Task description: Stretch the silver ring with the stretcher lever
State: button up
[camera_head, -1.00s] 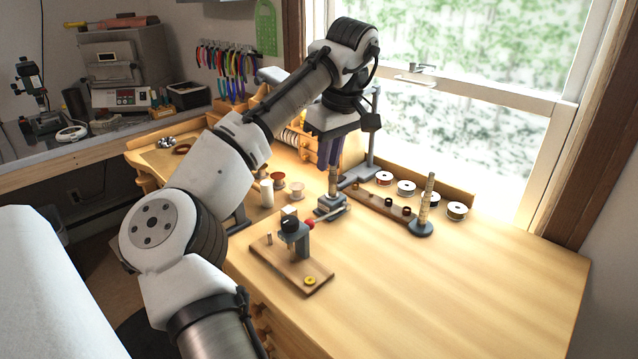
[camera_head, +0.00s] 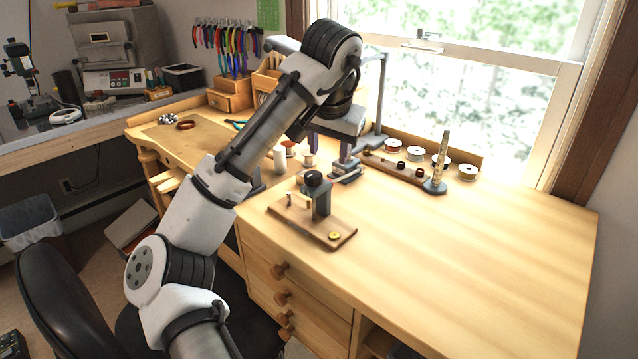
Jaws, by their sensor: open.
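The stretcher (camera_head: 346,171) is a grey stepped metal block on the wooden bench. Its upright post and red-knobbed lever are not distinguishable now; my gripper and the black-knobbed tool in front cover much of that area. My gripper (camera_head: 331,150) points down just above and around the top of the stretcher, with its purple fingers apart. I cannot make out the silver ring.
A black-knobbed tool on a wooden board (camera_head: 340,238) stands in front of the stretcher. A ring-size mandrel (camera_head: 440,165) and a wooden rack (camera_head: 397,169) are to the right. The bench's right front is clear.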

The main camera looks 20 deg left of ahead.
aim_at(344, 177)
jog(key=x, duration=1.1)
jog(key=shift+w+f+p, duration=0.15)
jog(key=shift+f+p, duration=0.05)
jog(key=shift+p, duration=0.1)
grip_shut()
